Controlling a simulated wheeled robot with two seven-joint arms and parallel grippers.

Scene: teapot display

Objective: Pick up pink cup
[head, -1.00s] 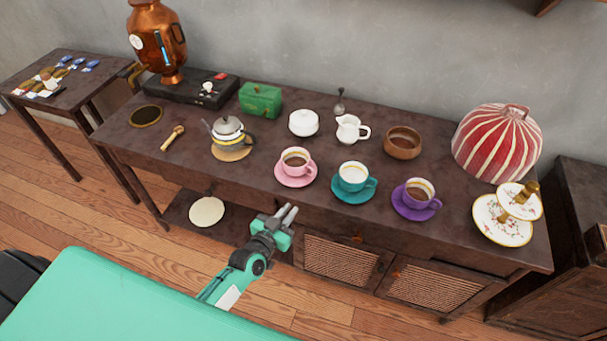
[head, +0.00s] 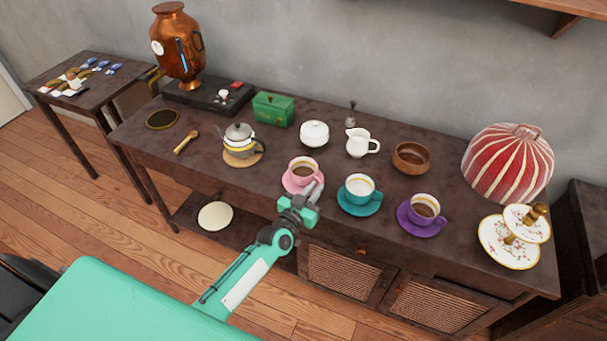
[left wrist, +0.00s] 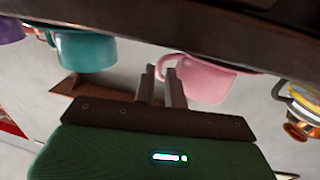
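The pink cup (head: 303,171) holds dark liquid and stands upright on a pink saucer (head: 291,189) at the table's front edge. My left gripper (head: 315,188) is in front of it, by its handle side, and hides part of the saucer. The left wrist view looks upside down; there the pink cup (left wrist: 207,80) is just right of the two fingers (left wrist: 160,76), which stand apart with a narrow gap. The cup's handle is close to the fingertips; I cannot tell whether it lies between them. My right gripper is not in view.
A teal cup (head: 359,187) on its saucer stands close to the right of the gripper, with a purple cup (head: 424,207) beyond. A teapot (head: 239,138) is to the left. A white lidded pot (head: 314,133) and jug (head: 359,143) stand behind. The dark table (head: 210,177) has free room front left.

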